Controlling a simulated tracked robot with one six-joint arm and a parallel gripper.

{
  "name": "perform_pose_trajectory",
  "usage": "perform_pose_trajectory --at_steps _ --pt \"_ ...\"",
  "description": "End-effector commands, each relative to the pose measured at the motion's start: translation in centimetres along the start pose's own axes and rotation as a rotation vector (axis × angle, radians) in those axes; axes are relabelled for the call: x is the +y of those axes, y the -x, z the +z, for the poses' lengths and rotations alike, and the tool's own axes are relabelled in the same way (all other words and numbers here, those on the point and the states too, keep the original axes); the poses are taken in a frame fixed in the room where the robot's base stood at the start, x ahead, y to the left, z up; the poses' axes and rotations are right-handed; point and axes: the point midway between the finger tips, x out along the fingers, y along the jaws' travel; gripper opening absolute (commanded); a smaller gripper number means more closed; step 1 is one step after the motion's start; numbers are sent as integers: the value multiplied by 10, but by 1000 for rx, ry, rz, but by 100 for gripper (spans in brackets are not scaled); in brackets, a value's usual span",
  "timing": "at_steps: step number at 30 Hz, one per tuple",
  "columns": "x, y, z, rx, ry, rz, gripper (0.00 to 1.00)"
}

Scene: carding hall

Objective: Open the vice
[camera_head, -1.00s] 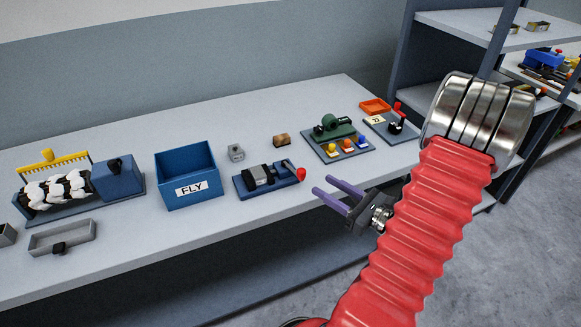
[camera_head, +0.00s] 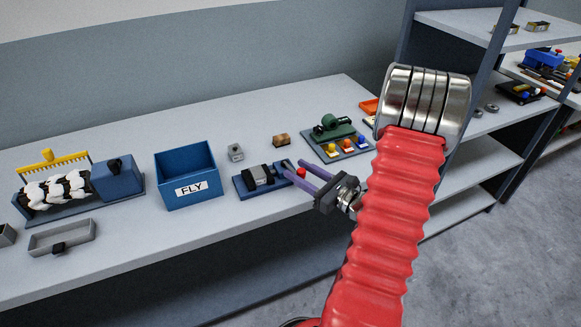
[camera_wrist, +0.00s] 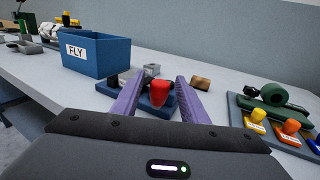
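The vice (camera_head: 258,179) sits on a blue base near the front edge of the bench, with grey jaws. Its red handle knob (camera_head: 301,172) is at the right end. In the wrist view the red knob (camera_wrist: 160,95) stands between my fingers, and the vice body behind it is mostly hidden. My gripper (camera_head: 294,169) is open, one purple finger on each side of the knob. The wrist view shows gaps between the knob and both fingers of my gripper (camera_wrist: 154,92).
A blue box marked FLY (camera_head: 187,174) stands left of the vice. A small grey block (camera_head: 236,152) and a brown block (camera_head: 281,140) lie behind it. A tray with a green device and coloured knobs (camera_head: 338,141) is to the right.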

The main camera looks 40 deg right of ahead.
Motion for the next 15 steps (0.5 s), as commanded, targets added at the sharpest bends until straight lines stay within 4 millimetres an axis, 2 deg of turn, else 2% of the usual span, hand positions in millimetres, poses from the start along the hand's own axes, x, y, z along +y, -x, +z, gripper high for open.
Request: perform_pose_trajectory --at_steps 7,15 --pt "1 -28 0 0 1 2 40" --pt "0 -36 0 0 1 0 40"
